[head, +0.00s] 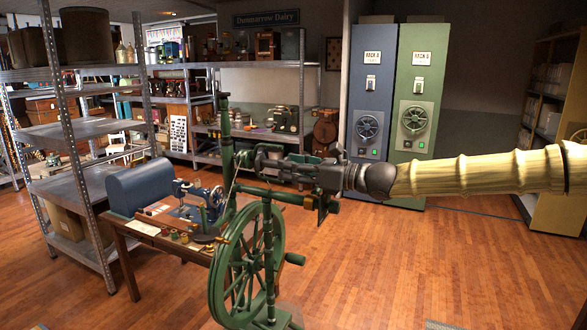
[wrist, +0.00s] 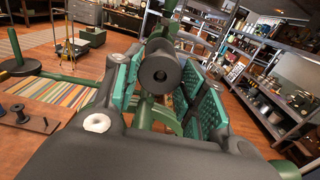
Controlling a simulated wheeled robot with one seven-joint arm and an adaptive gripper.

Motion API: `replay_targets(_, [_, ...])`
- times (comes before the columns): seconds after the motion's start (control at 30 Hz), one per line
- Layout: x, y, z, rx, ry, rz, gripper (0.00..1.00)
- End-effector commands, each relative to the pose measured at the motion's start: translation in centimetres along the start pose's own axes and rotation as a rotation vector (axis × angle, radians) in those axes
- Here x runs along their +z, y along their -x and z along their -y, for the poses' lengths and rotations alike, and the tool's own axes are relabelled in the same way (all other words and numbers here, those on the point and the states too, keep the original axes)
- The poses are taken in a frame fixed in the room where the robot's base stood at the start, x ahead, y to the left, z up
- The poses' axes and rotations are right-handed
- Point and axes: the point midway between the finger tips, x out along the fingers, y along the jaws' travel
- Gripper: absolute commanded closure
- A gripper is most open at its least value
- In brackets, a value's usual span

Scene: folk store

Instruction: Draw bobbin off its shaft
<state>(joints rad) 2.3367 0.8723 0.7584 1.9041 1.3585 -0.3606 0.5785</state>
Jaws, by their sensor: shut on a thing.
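The green spinning wheel (head: 247,262) stands in the middle of the head view, with its upright post (head: 226,150) behind my gripper. My gripper (head: 272,164) reaches in from the right at the wheel's top. In the wrist view, the dark bobbin (wrist: 161,72) shows end-on, with a round hole facing the camera. It sits between the teal pads of my gripper (wrist: 165,90), which is shut on it. Green parts of the wheel show behind and below it. The shaft inside the bobbin is hidden, so I cannot tell how far it reaches in.
A wooden table (head: 128,238) with a blue sewing machine (head: 203,200), a blue case (head: 140,188) and small spools stands left of the wheel. Metal shelving (head: 72,130) is further left. Blue and green cabinets (head: 417,110) stand behind. The floor at the right is clear.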

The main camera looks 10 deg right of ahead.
Motion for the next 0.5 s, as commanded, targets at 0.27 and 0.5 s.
replay_targets(0.27, [0.1, 0.3, 0.1, -0.001, 0.000, 0.000, 0.70])
replay_targets(0.5, [0.1, 1.4, 0.1, -0.002, 0.000, 0.000, 0.70])
